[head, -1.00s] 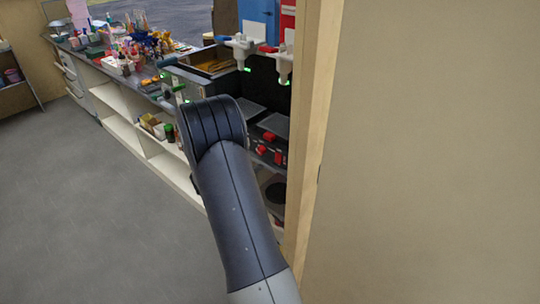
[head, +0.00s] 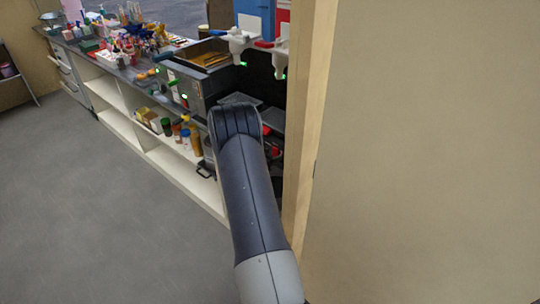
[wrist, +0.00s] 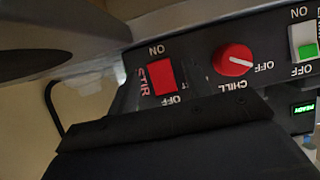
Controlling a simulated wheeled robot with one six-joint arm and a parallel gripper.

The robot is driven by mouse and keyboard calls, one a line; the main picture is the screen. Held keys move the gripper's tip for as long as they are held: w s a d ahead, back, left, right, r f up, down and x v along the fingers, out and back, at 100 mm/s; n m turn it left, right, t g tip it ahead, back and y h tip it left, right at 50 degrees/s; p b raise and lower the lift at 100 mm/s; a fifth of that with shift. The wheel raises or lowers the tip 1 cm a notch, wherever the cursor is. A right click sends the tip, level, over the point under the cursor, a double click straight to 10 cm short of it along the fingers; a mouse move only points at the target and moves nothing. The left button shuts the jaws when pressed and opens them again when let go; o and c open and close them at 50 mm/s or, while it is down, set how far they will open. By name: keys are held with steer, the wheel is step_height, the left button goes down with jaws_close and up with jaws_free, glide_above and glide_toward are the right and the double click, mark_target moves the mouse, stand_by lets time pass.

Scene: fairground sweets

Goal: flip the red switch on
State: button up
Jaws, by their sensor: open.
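The red switch (wrist: 160,78) is a square rocker on a dark panel in the wrist view, labelled STIR. The picture is upside down, with ON above the switch and OFF below it. I cannot tell which way it is tipped. My gripper (wrist: 125,88) is open; its dark parts fill the bottom and the upper left of the wrist view, close to the camera. The switch shows between them, with no visible contact. In the head view my arm hides the gripper and most of the panel.
A red CHILL dial (wrist: 234,60) and a green-and-white switch (wrist: 303,42) sit beside the red switch. A lit green READY display (wrist: 304,108) is further right. A wooden post (head: 307,120) stands close right of my arm; the floor at left is clear.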

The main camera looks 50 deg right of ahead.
steer(key=shift+c, duration=0.2)
steer(key=c, duration=0.9)
steer(key=f+h+b, duration=0.1)
steer(key=h+b, duration=0.1)
steer(key=b, duration=0.5)
steer(key=shift+h, duration=0.4)
steer(key=shift+c, duration=0.2)
steer(key=shift+r, duration=0.1)
steer(key=o, duration=1)
